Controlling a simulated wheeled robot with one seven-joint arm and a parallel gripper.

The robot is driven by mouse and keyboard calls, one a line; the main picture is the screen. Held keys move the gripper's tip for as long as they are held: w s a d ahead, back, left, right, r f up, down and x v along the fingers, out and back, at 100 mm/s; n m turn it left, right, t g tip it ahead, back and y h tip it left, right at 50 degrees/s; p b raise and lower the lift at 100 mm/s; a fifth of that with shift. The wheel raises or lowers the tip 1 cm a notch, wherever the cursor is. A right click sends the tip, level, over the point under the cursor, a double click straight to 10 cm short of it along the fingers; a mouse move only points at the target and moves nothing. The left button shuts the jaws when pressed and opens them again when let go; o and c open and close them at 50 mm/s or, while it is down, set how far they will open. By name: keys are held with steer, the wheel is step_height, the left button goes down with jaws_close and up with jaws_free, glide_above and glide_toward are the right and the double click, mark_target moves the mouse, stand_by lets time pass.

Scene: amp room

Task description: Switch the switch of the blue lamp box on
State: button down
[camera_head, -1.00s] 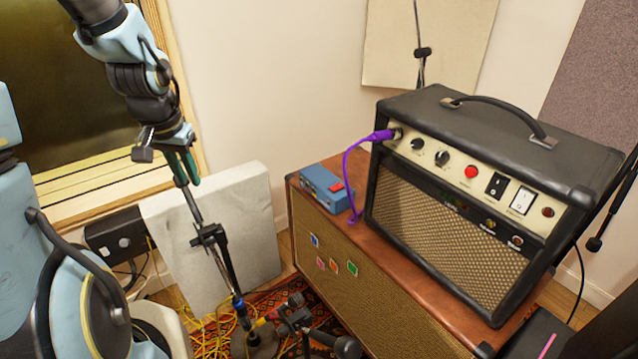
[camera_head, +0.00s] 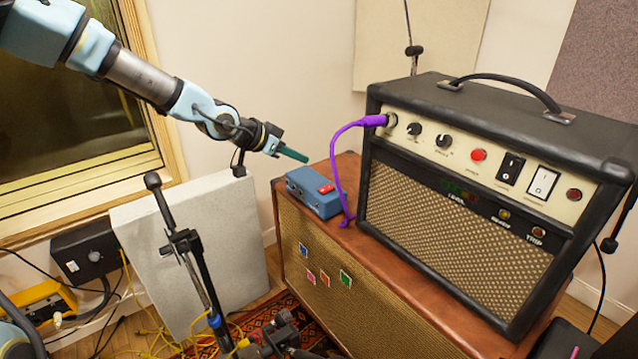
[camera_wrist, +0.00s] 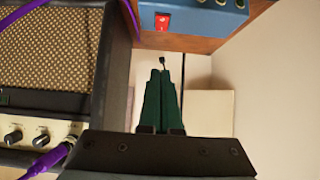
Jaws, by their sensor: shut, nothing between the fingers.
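The blue lamp box (camera_head: 314,193) sits on the left end of the brown cabinet's top, with a red switch (camera_head: 326,188) on its upper face. In the wrist view the box (camera_wrist: 209,17) is at the top edge, partly cut off, with its red switch (camera_wrist: 162,22) showing. My gripper (camera_head: 296,155) has green fingers and is above and slightly left of the box, apart from it. In the wrist view my gripper's fingers (camera_wrist: 161,75) are together with nothing between them. Whether the switch is on or off I cannot tell.
A black amplifier (camera_head: 460,220) stands right of the box on the brown cabinet (camera_head: 345,250). A purple cable (camera_head: 335,150) loops down between amplifier and box. A microphone stand (camera_head: 185,243) stands in front at left. A pale panel (camera_head: 205,250) leans by the wall.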

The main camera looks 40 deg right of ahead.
glide_above(324, 189)
steer(key=f, duration=0.5)
steer(key=shift+a+f+p, duration=0.3)
steer(key=shift+a+f, duration=0.05)
steer(key=shift+f, duration=0.05)
steer(key=f, duration=0.3)
steer(key=shift+d+f+p, duration=0.15)
steer(key=shift+d+p, duration=0.15)
steer(key=shift+f, duration=0.5)
